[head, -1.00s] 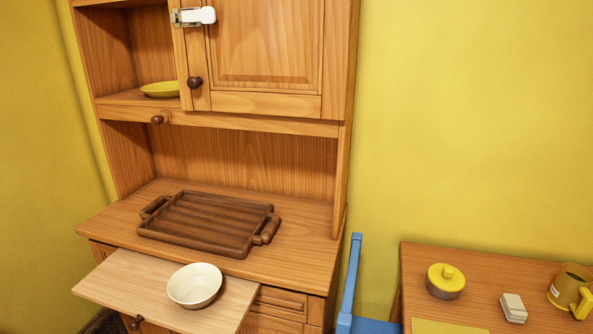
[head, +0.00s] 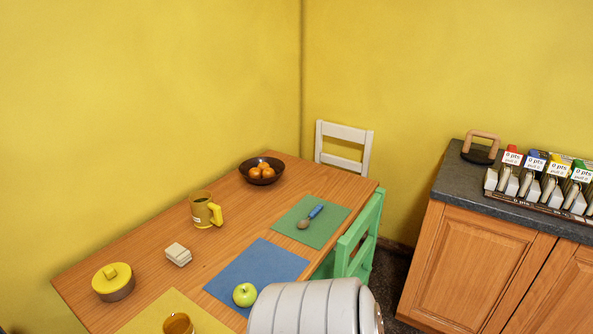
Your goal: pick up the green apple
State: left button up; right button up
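The green apple (head: 245,294) sits at the near edge of the blue placemat (head: 262,270) on the wooden table (head: 150,252). A pale grey rounded part of my own arm shows at the bottom, just right of the apple, and covers part of the table's near edge. Neither gripper shows in the head view.
A yellow-lidded pot (head: 113,282), white box (head: 178,255), yellow-handled mug (head: 206,211), orange-filled bowl (head: 262,170), spoon (head: 310,217) and amber cup (head: 178,324) are on the table. A green chair (head: 360,240) and white chair (head: 344,146) flank it. A dark counter (head: 455,185) stands right.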

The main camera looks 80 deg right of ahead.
aim_at(245, 295)
jog(key=z, duration=2.1)
jog(key=u, duration=2.6)
jog(key=z, duration=2.6)
